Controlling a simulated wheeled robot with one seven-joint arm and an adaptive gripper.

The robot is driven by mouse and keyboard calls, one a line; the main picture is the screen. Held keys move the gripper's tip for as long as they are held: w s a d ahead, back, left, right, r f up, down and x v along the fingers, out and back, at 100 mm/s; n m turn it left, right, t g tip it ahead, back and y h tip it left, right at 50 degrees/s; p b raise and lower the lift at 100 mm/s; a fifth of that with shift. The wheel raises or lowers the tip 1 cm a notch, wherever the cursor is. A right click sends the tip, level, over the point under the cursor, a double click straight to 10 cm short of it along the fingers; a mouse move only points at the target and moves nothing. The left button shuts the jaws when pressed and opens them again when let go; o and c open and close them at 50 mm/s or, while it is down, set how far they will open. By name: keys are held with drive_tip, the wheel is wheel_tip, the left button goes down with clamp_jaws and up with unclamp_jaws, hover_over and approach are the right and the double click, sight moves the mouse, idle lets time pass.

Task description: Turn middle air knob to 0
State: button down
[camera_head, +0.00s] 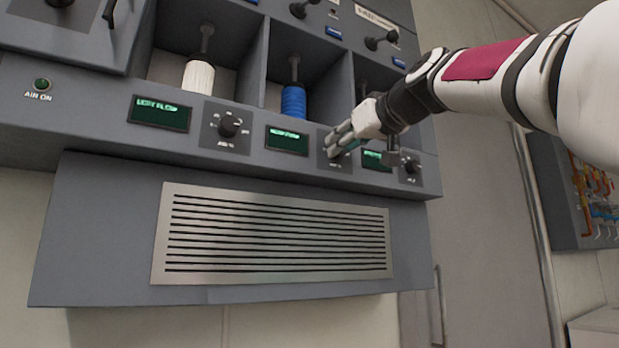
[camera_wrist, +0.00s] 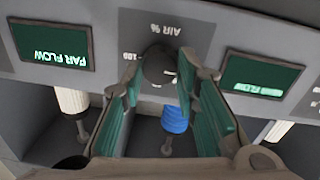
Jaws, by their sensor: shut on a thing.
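The middle air knob (camera_wrist: 160,62) is a round dark knob on a grey plate marked "AIR %", seen upside down in the wrist view. A "100" mark shows to its left; its pointer and the 0 mark are hard to make out. My gripper (camera_wrist: 159,80) has its green-padded fingers on either side of the knob, closed on it. In the head view my gripper (camera_head: 338,142) reaches from the right to the middle knob plate (camera_head: 324,160) and hides most of the knob.
The left knob (camera_head: 229,125) and right knob (camera_head: 411,167) sit on the same panel. Green displays (camera_head: 287,140) stand between the knobs. Bays above hold a white cylinder (camera_head: 198,77) and a blue cylinder (camera_head: 293,101). A vent grille (camera_head: 275,277) lies below.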

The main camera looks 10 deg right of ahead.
drive_tip(key=shift+f+n, duration=0.1)
drive_tip(key=shift+n, duration=0.3)
drive_tip(key=c, duration=1.2)
unclamp_jaws()
drive_tip(key=shift+w, duration=0.1)
drive_tip(key=shift+c, duration=0.2)
drive_tip(key=v, duration=1.2)
